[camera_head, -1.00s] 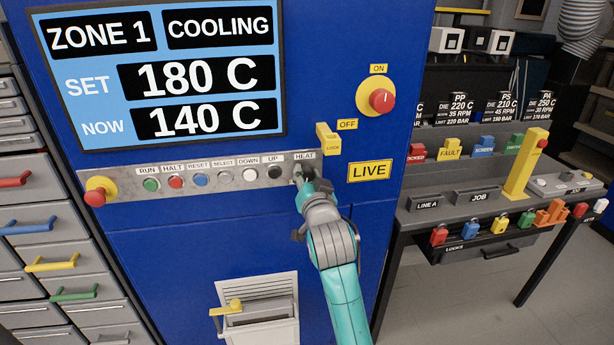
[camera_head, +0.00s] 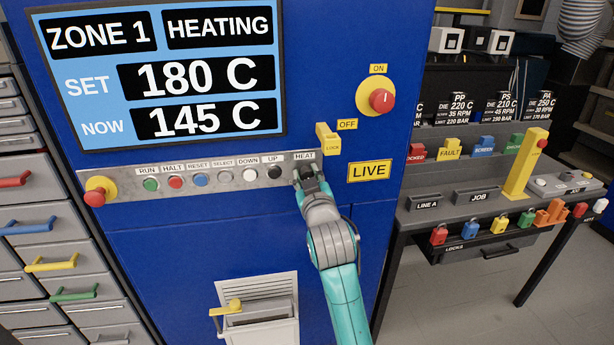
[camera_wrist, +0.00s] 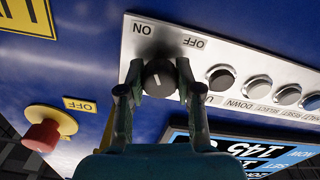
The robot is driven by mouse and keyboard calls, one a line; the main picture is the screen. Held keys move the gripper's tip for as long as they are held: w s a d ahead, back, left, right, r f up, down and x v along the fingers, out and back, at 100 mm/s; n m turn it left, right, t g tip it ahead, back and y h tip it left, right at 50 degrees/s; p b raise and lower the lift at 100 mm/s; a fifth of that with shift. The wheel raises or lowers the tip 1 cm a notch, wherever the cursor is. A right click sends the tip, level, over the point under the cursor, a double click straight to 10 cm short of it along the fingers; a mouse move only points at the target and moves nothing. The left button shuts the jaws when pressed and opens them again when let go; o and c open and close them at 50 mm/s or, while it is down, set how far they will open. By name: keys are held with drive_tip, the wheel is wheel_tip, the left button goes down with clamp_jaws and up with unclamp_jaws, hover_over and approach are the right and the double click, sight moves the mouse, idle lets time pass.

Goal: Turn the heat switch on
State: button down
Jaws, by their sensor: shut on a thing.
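The heat switch is a round black knob (camera_wrist: 158,78) on the grey button strip, between the words ON and OFF in the wrist view. It carries a short pale mark. My gripper (camera_wrist: 157,84) has a finger on each side of the knob and is shut on it. In the head view my gripper (camera_head: 308,172) is at the right end of the strip, under the HEAT label (camera_head: 305,156), and hides most of the knob. The display (camera_head: 160,75) reads ZONE 1, HEATING, set 180 C, now 145 C.
Several buttons line the strip (camera_head: 210,180) left of my gripper, with a red stop button (camera_head: 96,196) at its far end. A red-and-yellow main knob (camera_head: 381,98) and a yellow LIVE plate (camera_head: 369,170) are to the right. A bench (camera_head: 420,205) stands further right.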

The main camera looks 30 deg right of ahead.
idle(0.3)
drive_tip(key=c, duration=0.8)
unclamp_jaws()
drive_tip(key=shift+o, duration=0.2)
drive_tip(key=shift+s, duration=0.1)
drive_tip(key=v, duration=1.1)
drive_tip(key=shift+s, duration=0.35)
drive_tip(key=shift+a, duration=0.15)
